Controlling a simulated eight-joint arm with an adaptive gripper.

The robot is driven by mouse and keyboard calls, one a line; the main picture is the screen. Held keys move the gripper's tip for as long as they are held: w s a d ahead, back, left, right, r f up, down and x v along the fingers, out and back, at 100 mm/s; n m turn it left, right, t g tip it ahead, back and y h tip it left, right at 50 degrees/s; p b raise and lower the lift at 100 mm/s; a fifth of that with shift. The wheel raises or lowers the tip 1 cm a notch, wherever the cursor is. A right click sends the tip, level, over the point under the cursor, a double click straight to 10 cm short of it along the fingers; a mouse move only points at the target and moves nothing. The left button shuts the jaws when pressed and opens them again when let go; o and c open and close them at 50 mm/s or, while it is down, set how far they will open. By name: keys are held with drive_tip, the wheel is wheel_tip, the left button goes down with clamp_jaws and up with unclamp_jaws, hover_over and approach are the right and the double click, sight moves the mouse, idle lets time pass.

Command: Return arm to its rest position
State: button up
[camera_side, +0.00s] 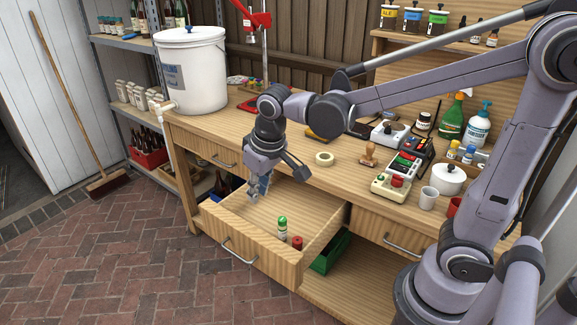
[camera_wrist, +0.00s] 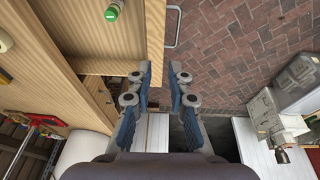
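My gripper (camera_side: 254,190) hangs fingers-down over the left side of the pulled-out drawer (camera_side: 240,205) in the side view. In the wrist view my gripper (camera_wrist: 160,75) has its two fingers apart with nothing between them. The drawer's wooden front wall shows under it in the wrist view (camera_wrist: 154,40). A small green-capped bottle (camera_side: 282,228) stands in the drawer's front right part, well apart from my fingers. Its green cap also shows at the top of the wrist view (camera_wrist: 113,10). A red-capped item (camera_side: 297,242) is beside it.
The workbench (camera_side: 335,180) holds a big white bucket (camera_side: 192,70), a tape roll (camera_side: 325,158), a wooden stamp (camera_side: 369,154), a white pot (camera_side: 447,178) and a mug (camera_side: 429,197). A second drawer (camera_side: 390,235) is closed. The brick floor (camera_side: 130,265) in front is clear.

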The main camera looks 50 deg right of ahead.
drive_tip(key=s+d+r+t, duration=0.1)
drive_tip(key=s+d+t, duration=0.3)
drive_tip(key=s, duration=0.6)
drive_tip(key=shift+d+y, duration=0.2)
drive_tip(key=shift+y, duration=0.1)
